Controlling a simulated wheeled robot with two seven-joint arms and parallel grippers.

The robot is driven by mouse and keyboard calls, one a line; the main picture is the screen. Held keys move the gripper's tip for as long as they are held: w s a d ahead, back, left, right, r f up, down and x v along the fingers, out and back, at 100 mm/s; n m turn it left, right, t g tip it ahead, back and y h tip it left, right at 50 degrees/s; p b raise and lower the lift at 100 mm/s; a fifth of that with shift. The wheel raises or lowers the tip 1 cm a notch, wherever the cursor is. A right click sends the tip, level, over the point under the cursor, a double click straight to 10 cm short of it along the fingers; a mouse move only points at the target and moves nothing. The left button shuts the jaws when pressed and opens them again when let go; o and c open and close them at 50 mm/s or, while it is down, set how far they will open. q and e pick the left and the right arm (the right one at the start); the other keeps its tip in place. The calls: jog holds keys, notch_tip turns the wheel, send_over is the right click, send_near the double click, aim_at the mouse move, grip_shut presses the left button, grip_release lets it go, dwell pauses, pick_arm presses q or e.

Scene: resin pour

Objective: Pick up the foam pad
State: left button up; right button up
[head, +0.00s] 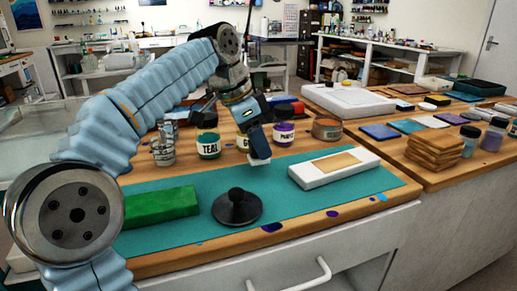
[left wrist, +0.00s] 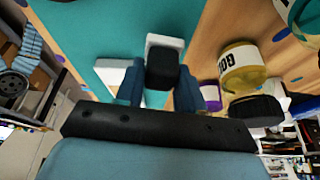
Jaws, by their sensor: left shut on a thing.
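My left gripper (head: 256,143) is in the middle of the head view, pointing down above the teal mat (head: 300,226). It is shut on a small block with a dark body and a white face, which I take for the foam pad (head: 260,161). In the left wrist view the pad's dark part (left wrist: 162,72) sits between the two blue fingers (left wrist: 165,92), with the white part (left wrist: 165,41) beyond it. In the head view the fingers hide most of the pad. Whether it touches the mat is hard to tell. My right gripper is not in view.
A white block with a tan panel (head: 337,162) lies right of the gripper. A black knobbed disc (head: 237,207) and a green block (head: 161,206) lie in front and left. Jars stand behind: teal (head: 208,147), purple (head: 284,135), copper (head: 327,130). A gold jar (left wrist: 239,68) is close beside the gripper.

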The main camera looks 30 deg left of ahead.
pick_arm(q)
jog(key=s+d+r, duration=0.9)
jog(key=d+r, duration=0.1)
jog(key=d, duration=0.1)
jog(key=shift+r+p, duration=0.25)
jog(key=shift+p, duration=0.05)
jog(key=o, duration=0.4)
jog(key=shift+a, duration=0.1)
jog(key=c, duration=0.3)
